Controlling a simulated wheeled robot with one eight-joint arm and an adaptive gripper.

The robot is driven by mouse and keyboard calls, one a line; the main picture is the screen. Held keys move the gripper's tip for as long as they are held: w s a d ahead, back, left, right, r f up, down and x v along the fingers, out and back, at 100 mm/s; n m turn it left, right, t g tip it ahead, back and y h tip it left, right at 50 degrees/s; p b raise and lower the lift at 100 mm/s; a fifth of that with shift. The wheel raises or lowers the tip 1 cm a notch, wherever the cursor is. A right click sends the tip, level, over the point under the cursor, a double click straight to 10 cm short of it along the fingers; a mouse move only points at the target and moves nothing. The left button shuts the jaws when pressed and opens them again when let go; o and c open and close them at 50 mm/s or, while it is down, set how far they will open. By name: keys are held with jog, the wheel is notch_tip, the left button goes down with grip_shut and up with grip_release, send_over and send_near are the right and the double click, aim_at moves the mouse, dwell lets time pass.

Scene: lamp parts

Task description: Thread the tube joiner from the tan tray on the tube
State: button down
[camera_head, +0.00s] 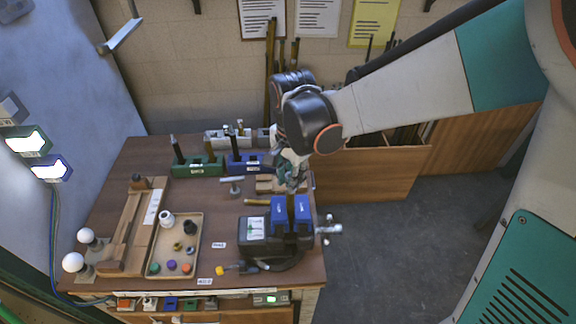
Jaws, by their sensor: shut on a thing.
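The tan tray (151,268) lies on the workbench left of centre and holds several small parts. My gripper (291,186) is above the blue-jawed vise (278,218) at the bench's right side, pointing down. It is shut on a small part, taken as the tube joiner, which its fingers hide almost wholly. A dark upright piece, seemingly the tube (290,206), shows between the vise's blue jaws, just below my fingertips. I cannot tell whether the held part touches the tube or is around it.
Green (198,168) and blue (247,163) holders with upright dark rods stand at the back. A wooden fixture (125,235) and white bulbs (73,262) are at the left. Floor is clear at right.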

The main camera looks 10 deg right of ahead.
jog(key=shift+m, duration=0.7)
jog(key=m, duration=0.3)
jog(key=shift+f+b, duration=0.1)
jog(key=shift+b, duration=0.2)
jog(key=m, duration=0.3)
jog(key=shift+m, duration=0.4)
jog(key=shift+m, duration=0.6)
jog(key=c, duration=1.3)
grip_release()
